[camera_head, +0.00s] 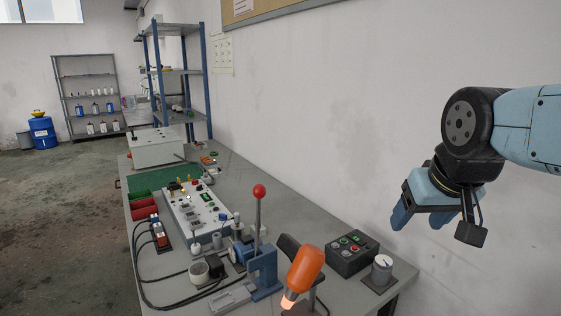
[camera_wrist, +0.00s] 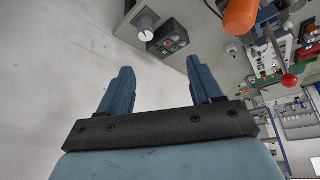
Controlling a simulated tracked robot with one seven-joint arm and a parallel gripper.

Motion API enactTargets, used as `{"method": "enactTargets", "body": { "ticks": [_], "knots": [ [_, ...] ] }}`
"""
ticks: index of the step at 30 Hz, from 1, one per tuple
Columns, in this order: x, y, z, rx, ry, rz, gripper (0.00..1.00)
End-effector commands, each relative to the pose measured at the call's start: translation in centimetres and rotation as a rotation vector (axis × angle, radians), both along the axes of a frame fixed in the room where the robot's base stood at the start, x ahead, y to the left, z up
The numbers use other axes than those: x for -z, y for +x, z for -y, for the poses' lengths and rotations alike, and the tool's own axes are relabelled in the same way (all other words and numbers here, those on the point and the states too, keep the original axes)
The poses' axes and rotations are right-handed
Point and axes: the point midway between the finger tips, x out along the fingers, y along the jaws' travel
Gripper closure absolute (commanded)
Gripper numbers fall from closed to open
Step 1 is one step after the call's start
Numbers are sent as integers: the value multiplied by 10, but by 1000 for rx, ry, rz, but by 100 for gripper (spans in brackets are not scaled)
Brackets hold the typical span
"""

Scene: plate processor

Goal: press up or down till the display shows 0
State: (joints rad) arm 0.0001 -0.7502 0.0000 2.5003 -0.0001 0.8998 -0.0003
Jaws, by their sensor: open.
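A dark control box (camera_head: 352,253) with red and green buttons sits at the back right of the workbench. It also shows in the wrist view (camera_wrist: 168,40), beyond my fingers. A small green patch on its top may be a display, but no digit is readable. A long white panel (camera_head: 190,210) with several knobs and small fittings lies further left on the bench; its markings are too small to read. My gripper (camera_head: 418,221) is open and empty. It hangs in the air to the right of the control box and above it, touching nothing. Both blue fingers show apart in the wrist view (camera_wrist: 160,65).
A grey knob (camera_head: 381,268) stands right of the box at the bench's edge. Black cables lie at the left. The wall is close behind.

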Motion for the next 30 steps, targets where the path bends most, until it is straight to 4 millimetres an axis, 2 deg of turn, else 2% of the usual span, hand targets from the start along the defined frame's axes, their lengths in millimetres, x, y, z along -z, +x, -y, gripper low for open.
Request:
{"method": "enactTargets", "body": {
  "ticks": [2,20,30],
  "knots": [
    [0,0,0,0,0,0,43],
    [0,0,0,0,0,0,100],
    [0,0,0,0,0,0,100]
  ]
}}
